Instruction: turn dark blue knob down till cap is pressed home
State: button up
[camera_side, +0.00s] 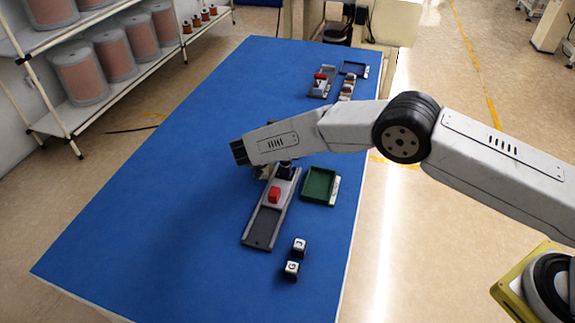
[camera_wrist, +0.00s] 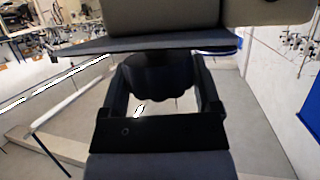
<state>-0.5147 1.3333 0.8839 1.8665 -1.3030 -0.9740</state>
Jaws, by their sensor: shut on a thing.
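A dark knob (camera_wrist: 160,75) with a lobed edge sits between the two fingers of my gripper (camera_wrist: 160,92) in the wrist view. The fingers are shut on it, one at each side. In the side view the dark blue knob (camera_side: 285,170) shows only in part at the far end of a long grey fixture (camera_side: 262,226). My arm's end hides most of my gripper there. A red block (camera_side: 274,195) sits on the fixture nearer the camera. I cannot make out the cap or its seating under the knob.
A green tray (camera_side: 319,186) lies close right of the fixture. Two lettered cubes (camera_side: 299,247) stand near its front end. A second grey fixture (camera_side: 321,82) and a dark blue tray (camera_side: 354,69) are farther back. The blue table top (camera_side: 150,210) is clear at left.

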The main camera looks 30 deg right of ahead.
jog(key=shift+m+g+h, duration=0.6)
jog(key=shift+m+g, duration=0.3)
jog(key=o, duration=1.1)
jog(key=shift+v, duration=3.85)
jog(key=shift+r, duration=0.15)
